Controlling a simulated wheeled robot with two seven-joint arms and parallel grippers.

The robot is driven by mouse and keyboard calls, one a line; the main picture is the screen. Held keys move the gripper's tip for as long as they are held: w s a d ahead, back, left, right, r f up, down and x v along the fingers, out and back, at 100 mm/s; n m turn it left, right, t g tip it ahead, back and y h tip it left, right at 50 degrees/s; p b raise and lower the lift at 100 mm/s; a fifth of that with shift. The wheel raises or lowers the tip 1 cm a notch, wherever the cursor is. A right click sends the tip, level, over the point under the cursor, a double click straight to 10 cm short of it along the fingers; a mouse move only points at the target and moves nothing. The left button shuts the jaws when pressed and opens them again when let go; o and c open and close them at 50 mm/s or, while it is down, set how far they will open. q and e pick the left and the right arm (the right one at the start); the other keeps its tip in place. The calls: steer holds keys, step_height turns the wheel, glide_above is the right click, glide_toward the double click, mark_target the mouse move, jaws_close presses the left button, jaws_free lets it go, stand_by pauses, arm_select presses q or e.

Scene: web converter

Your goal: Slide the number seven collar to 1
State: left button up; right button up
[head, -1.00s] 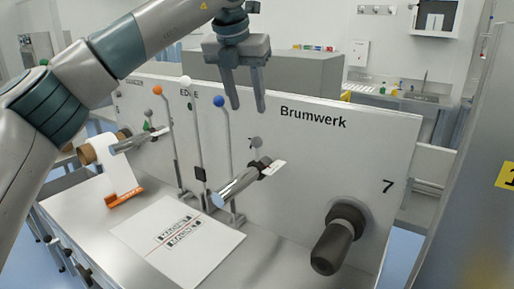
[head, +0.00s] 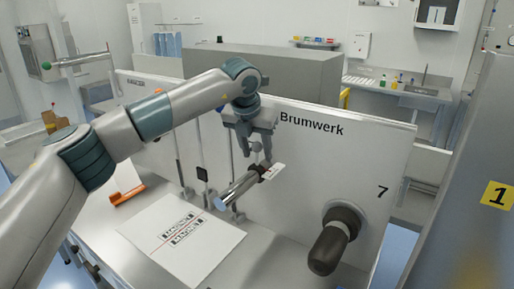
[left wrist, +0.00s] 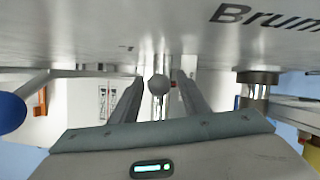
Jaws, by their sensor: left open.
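A dark collar (head: 263,171) with a grey ball knob sits at the panel end of a silver shaft (head: 240,187). A small white scale plate (head: 274,171) lies beside it; its marks are too small to read. My left gripper (head: 260,160) is open, pointing down at the collar, and partly hides it. In the left wrist view the grey ball knob (left wrist: 158,84) shows between the two spread fingers; I cannot tell whether they touch it. A printed 7 (head: 383,191) is on the panel, above right of a black roller (head: 328,249). My right gripper is out of view.
The grey panel (head: 330,165) lettered Brumwerk stands behind the shaft. Upright levers stand left of it; a blue ball (left wrist: 10,112) shows in the left wrist view. A printed sheet (head: 185,237) lies on the bench.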

arm_select(q)
steer(key=shift+w+f, duration=0.1)
steer(key=shift+f, duration=0.3)
jaws_close()
steer(key=shift+w+d+f+b, duration=0.1)
steer(key=shift+w+d+b, duration=0.1)
steer(key=shift+b, duration=0.3)
steer(key=shift+w+d+b, duration=0.1)
steer(key=shift+w+b, duration=0.15)
steer(key=shift+b, duration=0.15)
jaws_free()
